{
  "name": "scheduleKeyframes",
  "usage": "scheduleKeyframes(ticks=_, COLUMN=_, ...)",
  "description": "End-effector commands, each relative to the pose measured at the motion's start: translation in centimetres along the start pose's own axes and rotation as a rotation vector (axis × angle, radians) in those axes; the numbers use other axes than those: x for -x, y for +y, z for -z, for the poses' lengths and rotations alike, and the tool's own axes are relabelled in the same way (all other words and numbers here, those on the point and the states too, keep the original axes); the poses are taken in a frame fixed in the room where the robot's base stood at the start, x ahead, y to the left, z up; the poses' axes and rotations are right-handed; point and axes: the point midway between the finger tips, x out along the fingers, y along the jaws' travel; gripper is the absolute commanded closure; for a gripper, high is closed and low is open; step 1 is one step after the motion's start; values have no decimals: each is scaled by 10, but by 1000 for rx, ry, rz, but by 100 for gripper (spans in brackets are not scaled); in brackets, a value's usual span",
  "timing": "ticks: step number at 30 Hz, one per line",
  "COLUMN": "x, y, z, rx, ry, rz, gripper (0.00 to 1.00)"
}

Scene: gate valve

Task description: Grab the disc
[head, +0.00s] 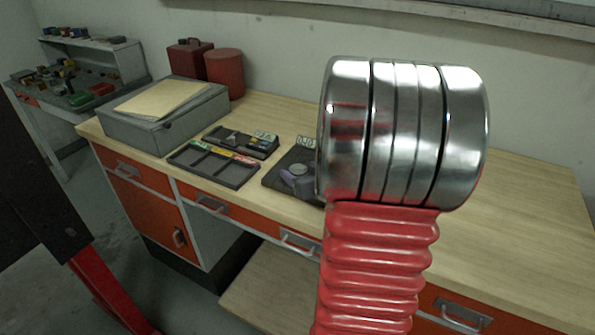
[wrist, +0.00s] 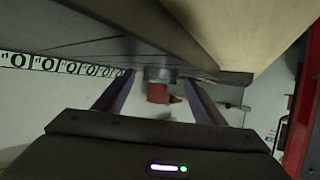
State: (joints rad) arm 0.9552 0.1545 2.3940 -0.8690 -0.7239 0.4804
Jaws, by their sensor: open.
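In the head view a small grey disc (head: 299,169) shows on a dark tray (head: 277,181) on the workbench, partly hidden by a large steel cylinder and red bellows, which look like my own arm. A purple shape is beside the disc; I cannot tell whether it is a finger of mine. In the wrist view my gripper (wrist: 158,86) is open, with its two purplish fingers spread apart. A grey round piece (wrist: 160,73), which looks like the disc, shows between the fingertips. I cannot tell whether either finger touches it.
On the workbench (head: 530,200) are a divided black tray (head: 213,165), a grey case (head: 165,115), a red can (head: 190,60) and a red cylinder (head: 224,74). A red shape (wrist: 158,93) shows between my fingers. The bench's right part is clear.

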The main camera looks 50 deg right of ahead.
Motion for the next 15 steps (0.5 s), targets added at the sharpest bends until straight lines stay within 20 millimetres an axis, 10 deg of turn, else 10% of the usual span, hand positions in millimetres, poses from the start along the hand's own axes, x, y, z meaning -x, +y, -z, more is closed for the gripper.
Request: scheduleKeyframes(ticks=15, x=0, y=-1, z=0, rx=1, ry=0, rz=2, gripper=55)
